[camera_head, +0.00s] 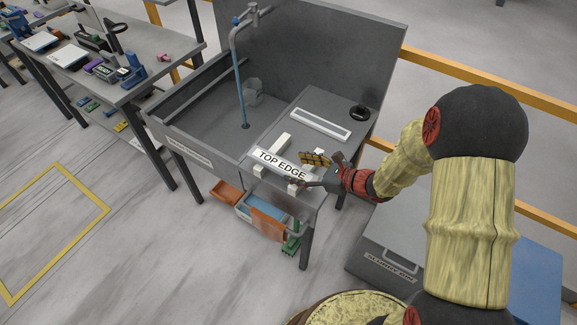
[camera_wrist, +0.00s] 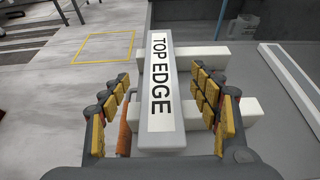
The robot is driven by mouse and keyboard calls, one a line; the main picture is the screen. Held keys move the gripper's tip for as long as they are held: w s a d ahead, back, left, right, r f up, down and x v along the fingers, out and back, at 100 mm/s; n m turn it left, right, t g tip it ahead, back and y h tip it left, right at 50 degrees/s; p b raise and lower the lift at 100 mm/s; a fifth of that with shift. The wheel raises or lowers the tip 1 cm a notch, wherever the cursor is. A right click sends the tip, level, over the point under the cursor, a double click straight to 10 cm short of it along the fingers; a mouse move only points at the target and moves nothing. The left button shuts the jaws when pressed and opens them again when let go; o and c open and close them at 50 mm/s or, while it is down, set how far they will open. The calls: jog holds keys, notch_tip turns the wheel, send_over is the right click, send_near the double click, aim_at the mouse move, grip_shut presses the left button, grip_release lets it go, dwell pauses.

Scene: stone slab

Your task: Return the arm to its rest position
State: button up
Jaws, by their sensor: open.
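A long pale slab (camera_head: 265,157) with a "TOP EDGE" label lies across two white support blocks on the grey workbench. In the wrist view, the slab (camera_wrist: 162,139) runs away from me between the fingers of my gripper (camera_wrist: 160,82). The far block (camera_wrist: 209,54) and the near block (camera_wrist: 243,108) show beside it. My fingers, with yellow pads, are open, with a gap on both sides of the slab. In the head view, my gripper (camera_head: 314,171) is at the slab's near right end and hides part of it.
The bench has a sink basin (camera_head: 205,117) with a tall tap (camera_head: 240,85), a white strip (camera_head: 320,124) and a dark round item (camera_head: 360,112). Orange and blue bins (camera_head: 268,222) hang below its front. A grey cabinet (camera_head: 391,258) stands at right. Floor at left is clear.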

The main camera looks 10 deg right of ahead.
jog(key=v, duration=0.6)
jog(key=shift+s+d+r, duration=0.1)
jog(key=shift+s+d, duration=0.05)
jog(key=s+a+r+n+g+h, duration=0.2)
jog(key=s+a+r+n+g, duration=0.4)
jog(key=s+r+n, duration=0.55)
jog(key=s+d+r+n+t+h, duration=0.3)
jog(key=s+d+r+n+h, duration=0.5)
jog(key=n, duration=0.6)
jog(key=s+d+r, duration=0.1)
jog(key=s+d, duration=0.1)
jog(key=d, duration=0.1)
jog(key=shift+r+h, duration=0.3)
jog(key=shift+r, duration=0.1)
